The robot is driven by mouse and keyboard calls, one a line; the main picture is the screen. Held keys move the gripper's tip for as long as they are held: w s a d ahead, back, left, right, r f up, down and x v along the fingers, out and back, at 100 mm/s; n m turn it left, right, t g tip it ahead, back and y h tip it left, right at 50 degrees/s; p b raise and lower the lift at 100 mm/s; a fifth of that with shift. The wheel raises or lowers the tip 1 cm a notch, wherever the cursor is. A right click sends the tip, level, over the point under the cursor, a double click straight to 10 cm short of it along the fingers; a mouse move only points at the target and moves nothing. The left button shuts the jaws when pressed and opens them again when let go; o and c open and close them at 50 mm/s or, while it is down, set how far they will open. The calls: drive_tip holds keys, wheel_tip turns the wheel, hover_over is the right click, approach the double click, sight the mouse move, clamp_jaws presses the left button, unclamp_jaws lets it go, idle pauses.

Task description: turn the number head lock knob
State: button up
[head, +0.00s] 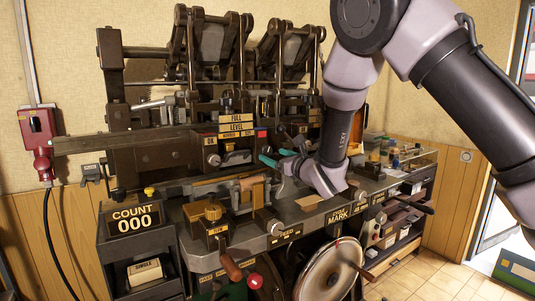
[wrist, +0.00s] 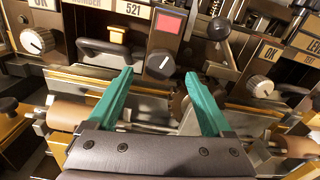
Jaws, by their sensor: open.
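My gripper (wrist: 159,76) is open, with two teal fingers apart and nothing between them. It also shows in the head view (head: 274,156), in front of the press panel. In the wrist view a round dark knob (wrist: 160,64) with a white pointer sits below a red square (wrist: 170,22), beside a plate reading 521. The knob appears just beyond the fingertips, between them in the picture; the fingers do not visibly touch it. No lock label on this knob can be read. In the head view I cannot make the knob out clearly near the fingers.
Pale knobs stand to the left (wrist: 36,40) and right (wrist: 262,85) of the fingers. A dark handle (wrist: 108,58) lies close to the left finger. Brown rollers and metal bars lie beneath the gripper. A count box (head: 135,218) reads 000, and a large handwheel (head: 328,272) is below.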

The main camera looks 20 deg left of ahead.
sight(268, 152)
drive_tip(key=x, duration=0.5)
drive_tip(key=shift+w, duration=0.1)
clamp_jaws()
